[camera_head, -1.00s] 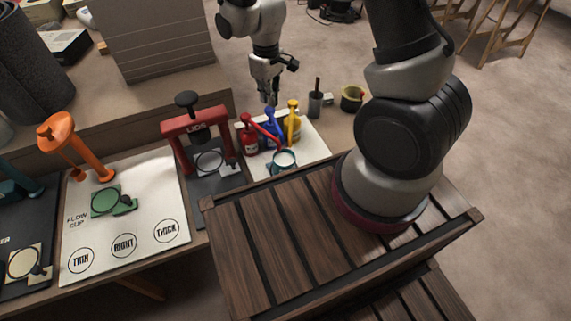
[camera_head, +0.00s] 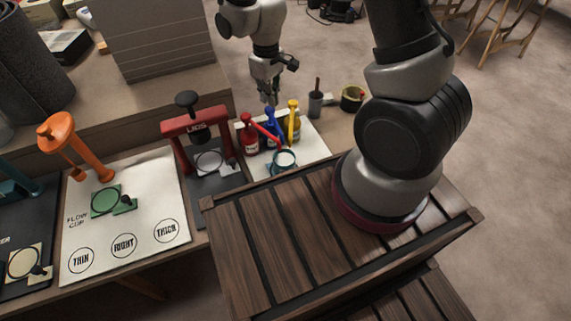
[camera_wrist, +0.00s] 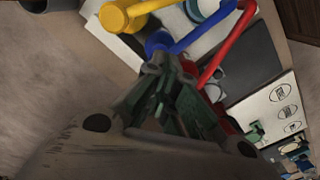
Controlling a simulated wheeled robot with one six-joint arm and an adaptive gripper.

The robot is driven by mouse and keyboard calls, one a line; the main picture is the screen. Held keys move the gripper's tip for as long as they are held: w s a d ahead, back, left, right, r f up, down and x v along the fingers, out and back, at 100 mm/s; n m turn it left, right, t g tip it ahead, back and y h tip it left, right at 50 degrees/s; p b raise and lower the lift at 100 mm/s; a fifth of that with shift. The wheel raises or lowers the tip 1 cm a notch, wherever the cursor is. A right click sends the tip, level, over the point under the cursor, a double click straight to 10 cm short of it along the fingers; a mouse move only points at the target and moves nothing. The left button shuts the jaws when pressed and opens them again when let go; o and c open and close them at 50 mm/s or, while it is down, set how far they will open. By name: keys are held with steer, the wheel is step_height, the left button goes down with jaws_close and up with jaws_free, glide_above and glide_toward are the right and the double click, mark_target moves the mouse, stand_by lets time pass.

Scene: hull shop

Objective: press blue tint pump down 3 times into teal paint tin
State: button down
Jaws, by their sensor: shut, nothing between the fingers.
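The blue tint pump (camera_head: 271,126) stands on a pale board between the red pump (camera_head: 249,138) and the yellow pump (camera_head: 293,125). Its blue head (camera_wrist: 157,42) and long spout show in the wrist view. The spout slants toward the teal paint tin (camera_head: 283,166), which has pale contents and sits in front of the pumps. My gripper (camera_head: 269,99) is shut and empty, pointing down just above the blue pump head. In the wrist view the fingertips (camera_wrist: 164,72) are close to the blue head; I cannot tell whether they touch it.
A red press marked LIDS (camera_head: 196,122) stands left of the pumps. Further left is a white flow cup board (camera_head: 150,220) with an orange stand (camera_head: 75,146). A grey cup with a brush (camera_head: 315,104) and a yellow-green container (camera_head: 352,98) stand to the right.

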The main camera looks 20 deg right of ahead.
mark_target(270, 108)
steer(key=shift+f, duration=0.15)
steer(key=shift+f, duration=1.55)
steer(key=shift+r, duration=1.7)
steer(key=shift+f, duration=0.2)
steer(key=shift+f, duration=1.5)
steer(key=shift+r, duration=1.7)
steer(key=shift+f, duration=0.15)
